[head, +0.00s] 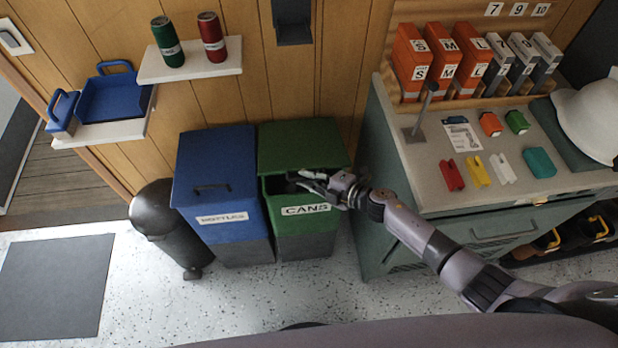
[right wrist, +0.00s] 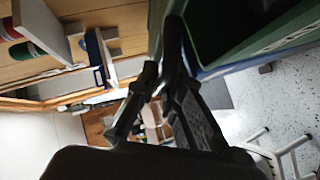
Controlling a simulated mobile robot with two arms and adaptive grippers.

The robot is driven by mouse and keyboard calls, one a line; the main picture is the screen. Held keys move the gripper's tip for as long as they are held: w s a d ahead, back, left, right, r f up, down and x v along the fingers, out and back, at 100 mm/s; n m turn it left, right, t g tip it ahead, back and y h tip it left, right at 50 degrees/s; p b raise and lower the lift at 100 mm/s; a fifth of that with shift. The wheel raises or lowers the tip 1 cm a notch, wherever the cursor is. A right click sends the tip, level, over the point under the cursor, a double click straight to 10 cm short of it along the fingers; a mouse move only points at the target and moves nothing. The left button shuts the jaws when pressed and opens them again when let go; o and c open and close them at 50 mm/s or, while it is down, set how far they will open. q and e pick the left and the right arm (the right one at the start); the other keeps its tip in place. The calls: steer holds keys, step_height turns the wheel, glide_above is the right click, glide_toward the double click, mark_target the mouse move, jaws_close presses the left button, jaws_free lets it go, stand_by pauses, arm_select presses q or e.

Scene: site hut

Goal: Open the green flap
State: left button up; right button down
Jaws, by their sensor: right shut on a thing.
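The green flap (head: 302,142) tops the green bin (head: 304,226) labelled CANS. It is tilted up, with a dark opening below its front edge. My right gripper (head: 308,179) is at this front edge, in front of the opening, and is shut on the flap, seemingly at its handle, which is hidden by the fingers. In the right wrist view, the dark fingers (right wrist: 165,75) reach up beside the green bin (right wrist: 285,30) and its dark inside; the grip itself is hard to make out. My left gripper is not in view.
A blue bin (head: 222,232) labelled BOTTLES stands left of the green one, its lid shut. A black bin (head: 160,225) is further left. A grey-green cabinet (head: 395,225) stands close on the right. A shelf (head: 190,63) with two cans hangs above.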

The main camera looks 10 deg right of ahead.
steer(key=w+r+p, duration=0.1)
steer(key=r, duration=0.1)
steer(key=w+r+p, duration=0.1)
steer(key=r+p, duration=0.1)
steer(key=r, duration=0.1)
steer(key=w+r+p, duration=0.1)
steer(key=r, duration=0.1)
steer(key=shift+w+r, duration=0.35)
steer(key=shift+w+r+p, duration=0.35)
steer(key=shift+r+p, duration=0.05)
steer(key=shift+p, duration=0.1)
steer(key=c, duration=1.7)
jaws_free()
steer(key=shift+s+f, duration=0.1)
steer(key=shift+s, duration=0.05)
